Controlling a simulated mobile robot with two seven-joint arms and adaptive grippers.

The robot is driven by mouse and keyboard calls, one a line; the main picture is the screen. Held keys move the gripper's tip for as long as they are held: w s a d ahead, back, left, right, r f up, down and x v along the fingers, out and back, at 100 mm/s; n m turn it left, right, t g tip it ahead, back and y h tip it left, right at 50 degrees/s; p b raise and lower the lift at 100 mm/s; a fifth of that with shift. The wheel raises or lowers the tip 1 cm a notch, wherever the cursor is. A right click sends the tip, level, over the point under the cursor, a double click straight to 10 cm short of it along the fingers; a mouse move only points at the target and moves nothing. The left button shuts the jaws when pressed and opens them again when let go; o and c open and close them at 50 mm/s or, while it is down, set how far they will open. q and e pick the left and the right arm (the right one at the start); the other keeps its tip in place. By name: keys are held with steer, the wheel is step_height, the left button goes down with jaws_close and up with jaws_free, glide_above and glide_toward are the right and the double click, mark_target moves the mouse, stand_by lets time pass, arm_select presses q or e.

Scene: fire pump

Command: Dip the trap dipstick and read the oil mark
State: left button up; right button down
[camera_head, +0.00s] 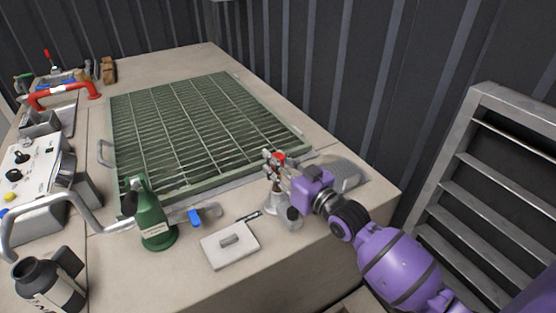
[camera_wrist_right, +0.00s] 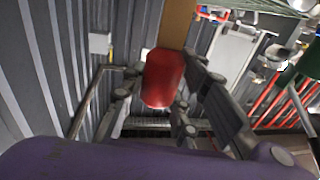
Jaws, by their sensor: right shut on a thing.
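My right gripper (camera_head: 279,166) is over the near right part of the bench, just above a grey cone-shaped fitting (camera_head: 273,203). It is shut on a red grip (camera_wrist_right: 163,78), which looks like the dipstick's handle. In the right wrist view the fingers are on either side of it, and a tan strip (camera_wrist_right: 177,24) runs up from it to the frame's top edge. In the head view only a little red shows between the fingers. I cannot tell whether the stick is in the fitting, and no oil mark is visible. My left gripper is not in view.
A green grate (camera_head: 195,130) fills the middle of the bench. A green oil can (camera_head: 152,222), a blue-handled valve (camera_head: 195,217) and a pale plate with a grip (camera_head: 228,247) are at the near side. A dark bottle (camera_head: 40,285) stands at lower left. A ribbed wall rises behind.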

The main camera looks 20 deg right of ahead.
steer(key=c, duration=1.3)
jaws_free()
steer(key=shift+w+f, duration=0.15)
steer(key=shift+f, duration=0.15)
steer(key=shift+c, duration=0.2)
steer(key=shift+r, duration=0.1)
steer(key=v, duration=1.2)
steer(key=shift+r, duration=0.1)
